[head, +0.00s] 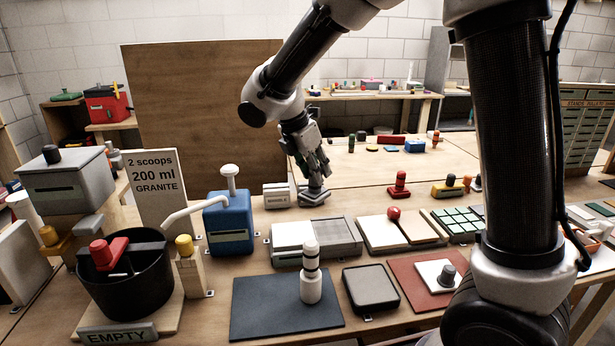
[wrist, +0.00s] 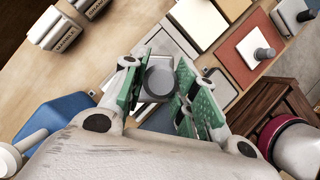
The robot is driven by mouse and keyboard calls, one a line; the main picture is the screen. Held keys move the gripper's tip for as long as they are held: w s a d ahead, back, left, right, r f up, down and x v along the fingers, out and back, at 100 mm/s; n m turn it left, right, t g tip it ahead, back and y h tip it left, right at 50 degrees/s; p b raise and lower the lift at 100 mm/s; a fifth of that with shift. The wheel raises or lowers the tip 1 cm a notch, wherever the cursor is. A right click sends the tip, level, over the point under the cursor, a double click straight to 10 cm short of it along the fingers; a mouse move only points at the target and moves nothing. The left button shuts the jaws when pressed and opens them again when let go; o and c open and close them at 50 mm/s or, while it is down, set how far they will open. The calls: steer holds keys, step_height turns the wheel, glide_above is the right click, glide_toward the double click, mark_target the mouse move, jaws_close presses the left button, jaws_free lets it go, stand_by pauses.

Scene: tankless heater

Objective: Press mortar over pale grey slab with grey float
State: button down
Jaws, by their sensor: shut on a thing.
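My gripper (head: 314,172) is shut on the dark grey knob of the grey float (head: 313,197). In the wrist view the green-padded fingers of my gripper (wrist: 160,88) stand on either side of the round knob of the float (wrist: 160,80). The float is behind a two-tone slab (head: 293,236), whose left part is pale and whose right part is a grey ribbed surface (head: 335,237). The float looks apart from that slab. I cannot tell whether its base touches the bench or which surface is mortar.
A blue box with a white spout (head: 228,225) stands left of the float, and small labelled blocks (head: 277,195) stand close beside it. A white bottle (head: 311,275) stands on a dark mat (head: 260,305) in front. A red-knobbed board (head: 425,232) lies to the right.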

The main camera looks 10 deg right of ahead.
mark_target(315, 186)
steer(key=shift+f, duration=2.55)
